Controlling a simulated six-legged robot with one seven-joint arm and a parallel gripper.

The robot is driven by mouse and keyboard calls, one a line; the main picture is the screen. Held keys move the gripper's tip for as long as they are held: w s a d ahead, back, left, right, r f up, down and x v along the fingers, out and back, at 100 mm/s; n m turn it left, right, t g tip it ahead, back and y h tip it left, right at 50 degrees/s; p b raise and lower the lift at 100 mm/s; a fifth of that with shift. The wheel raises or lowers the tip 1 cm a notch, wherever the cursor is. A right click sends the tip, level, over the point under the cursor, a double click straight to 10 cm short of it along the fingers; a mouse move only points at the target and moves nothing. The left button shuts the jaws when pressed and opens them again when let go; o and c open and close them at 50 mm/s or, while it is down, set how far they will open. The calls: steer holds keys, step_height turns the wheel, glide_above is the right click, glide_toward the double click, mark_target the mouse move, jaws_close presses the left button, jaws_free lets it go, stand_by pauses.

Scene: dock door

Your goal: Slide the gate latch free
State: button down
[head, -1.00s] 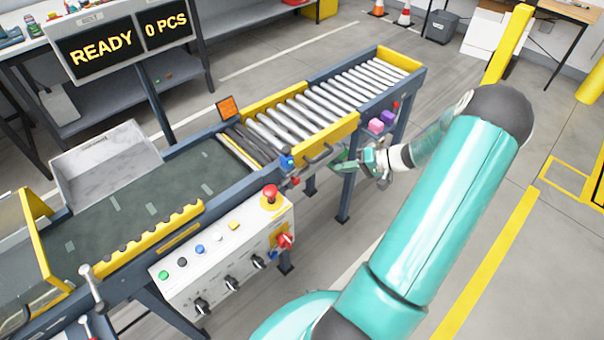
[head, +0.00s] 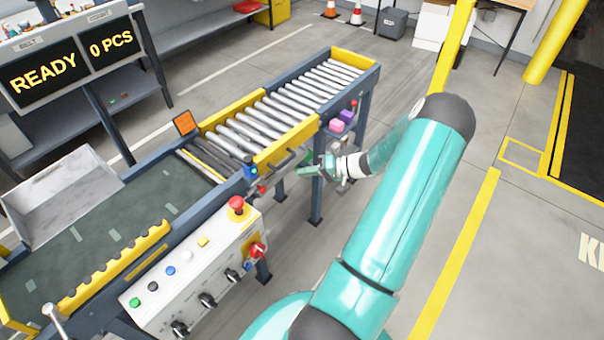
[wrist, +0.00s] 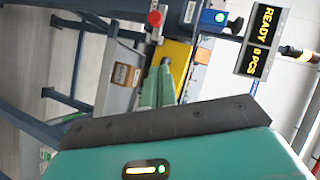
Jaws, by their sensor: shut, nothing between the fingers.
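A yellow gate plate (head: 290,141) with a dark handle (head: 287,160) runs along the near side of the rollers. At its left end are a dark blue post with a lit top (head: 252,169) and a small red knob (head: 262,188); I cannot tell which part is the latch. My gripper (head: 303,171) is shut and empty, just right of the handle and apart from the red knob. In the wrist view my closed green fingers (wrist: 158,85) point at a yellow panel (wrist: 177,62), with a red knob (wrist: 155,18) beyond them.
The control box (head: 195,270) with its red stop button (head: 237,205) stands left of my gripper. Pink and purple blocks (head: 340,121) sit by the conveyor's far leg. A display (head: 70,55) stands at left. The floor right of my arm is clear.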

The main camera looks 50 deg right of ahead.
mark_target(252, 191)
steer(key=w+a+f, duration=0.1)
steer(key=w+a, duration=0.1)
steer(key=w+a+f, duration=0.1)
steer(key=w+a, duration=0.1)
steer(key=a, duration=0.1)
steer(key=w+a+f, duration=0.2)
steer(key=shift+w+a, duration=0.2)
steer(key=shift+w, duration=0.1)
steer(key=shift+a, duration=1.75)
steer(key=shift+d, duration=0.1)
